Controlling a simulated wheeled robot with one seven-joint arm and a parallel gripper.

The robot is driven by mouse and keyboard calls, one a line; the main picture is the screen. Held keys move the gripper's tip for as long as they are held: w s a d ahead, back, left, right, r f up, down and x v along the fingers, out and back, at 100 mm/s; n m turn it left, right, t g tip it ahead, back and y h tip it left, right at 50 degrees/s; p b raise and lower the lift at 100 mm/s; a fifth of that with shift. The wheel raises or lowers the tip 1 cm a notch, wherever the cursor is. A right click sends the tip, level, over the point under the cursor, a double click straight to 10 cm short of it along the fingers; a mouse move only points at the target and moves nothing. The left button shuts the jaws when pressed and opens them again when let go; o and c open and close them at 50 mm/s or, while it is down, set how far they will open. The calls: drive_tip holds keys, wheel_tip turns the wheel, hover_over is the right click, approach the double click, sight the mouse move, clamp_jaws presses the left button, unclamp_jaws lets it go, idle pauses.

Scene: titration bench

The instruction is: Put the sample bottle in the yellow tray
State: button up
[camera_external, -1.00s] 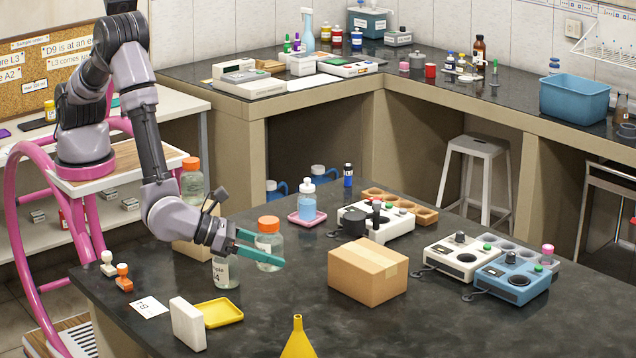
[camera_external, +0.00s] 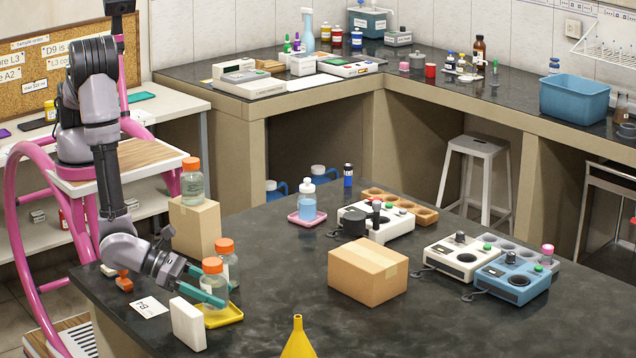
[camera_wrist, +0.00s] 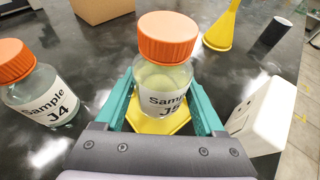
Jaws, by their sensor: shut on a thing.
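The sample bottle (camera_external: 214,287) is clear glass with an orange cap. In the wrist view its label reads "Sample J5", and the bottle (camera_wrist: 166,60) stands between the teal fingers. My gripper (camera_external: 208,290) is shut on it, and the bottle looks upright. The yellow tray (camera_external: 236,315) is directly under or just behind the bottle; in the wrist view the tray (camera_wrist: 180,128) shows below it. I cannot tell whether the bottle's base touches the tray.
A second orange-capped bottle (camera_external: 225,255), labelled "Sample J4" (camera_wrist: 43,100), stands close by. A white block (camera_external: 188,324) stands beside the tray. A yellow funnel (camera_external: 298,340) and a cardboard box (camera_external: 367,272) are to the right. Another capped bottle (camera_external: 193,182) sits on a box behind.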

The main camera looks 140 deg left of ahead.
drive_tip(key=shift+f, duration=0.95)
drive_tip(key=shift+f, duration=0.2)
drive_tip(key=o, duration=1.6)
drive_tip(key=shift+c, duration=0.2)
